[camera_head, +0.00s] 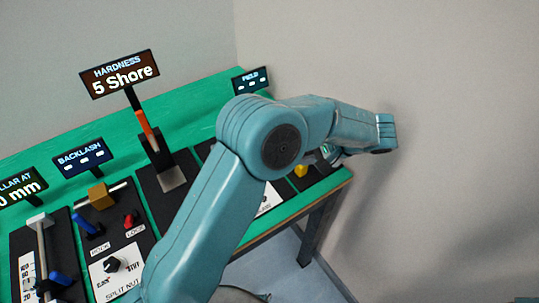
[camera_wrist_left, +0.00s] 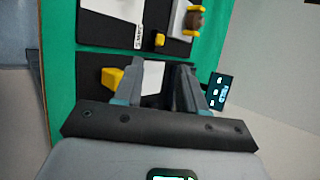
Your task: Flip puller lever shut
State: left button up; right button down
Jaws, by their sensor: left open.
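I cannot tell for certain which part is the puller lever. In the left wrist view a yellow block-like part (camera_wrist_left: 112,78) sits on the dark panel under my left gripper (camera_wrist_left: 160,74), left of its fingers. The fingers are apart, with a pale plate (camera_wrist_left: 152,78) of that panel showing between them and nothing visibly held. A yellow part (camera_head: 301,170) also shows in the head view, beside my left gripper (camera_head: 328,154), which my own arm partly hides. A brown round part with yellow ends (camera_wrist_left: 195,20) and a small yellow knob (camera_wrist_left: 159,40) lie on the neighbouring panel.
A FIELD sign (camera_head: 250,82) stands at the bench's far end, close to the right finger in the wrist view (camera_wrist_left: 218,92). The HARDNESS sign (camera_head: 119,74), an orange-handled lever (camera_head: 146,128) and the BACKLASH panel stand left. The green bench (camera_head: 190,95) ends near a wall.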

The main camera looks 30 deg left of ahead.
pick_arm(q)
jog(key=p+x, duration=0.1)
jog(key=x, duration=1)
jog(key=shift+f, duration=0.2)
jog(key=shift+c, duration=0.3)
grip_shut()
jog(key=b, duration=0.1)
jog(key=f+b, duration=0.1)
jog(key=b, duration=0.1)
jog(key=shift+s+d+y, duration=0.1)
jog(key=shift+d+y, duration=0.15)
jog(key=shift+y, duration=0.15)
jog(key=shift+r+b, duration=0.1)
jog(key=shift+b, duration=0.2)
jog(key=shift+r, duration=0.1)
